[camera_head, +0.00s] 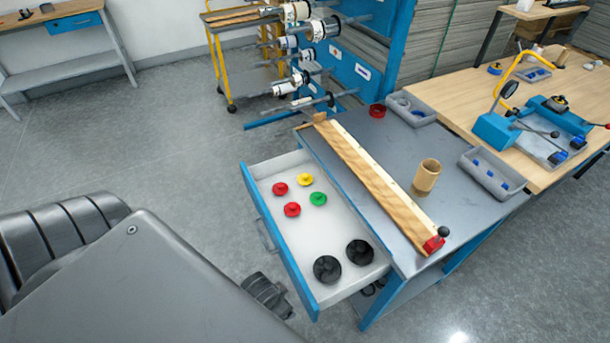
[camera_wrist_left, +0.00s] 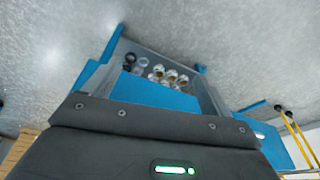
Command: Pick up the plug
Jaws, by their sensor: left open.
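Several round plugs lie in the open drawer (camera_head: 325,237) in the head view: a yellow plug (camera_head: 305,179), a green plug (camera_head: 318,198), a red plug (camera_head: 280,188), a second red plug (camera_head: 292,209), and two larger black ones (camera_head: 327,268) (camera_head: 359,252). I cannot tell which one is meant. Part of my left gripper (camera_head: 265,295) shows dark beside the drawer's front, apart from the plugs. It is open and nothing shows in it; its fingertips are not clear. The left wrist view shows a drawer (camera_wrist_left: 215,97) holding several small whitish and dark pieces. My right gripper is not in view.
The workbench top (camera_head: 385,136) carries a long wooden strip (camera_head: 372,180), a cardboard tube (camera_head: 426,177) and grey bins (camera_head: 411,110) (camera_head: 492,174). A wooden table (camera_head: 470,92) with a blue device stands at right. Open floor (camera_head: 150,160) lies left of the drawer.

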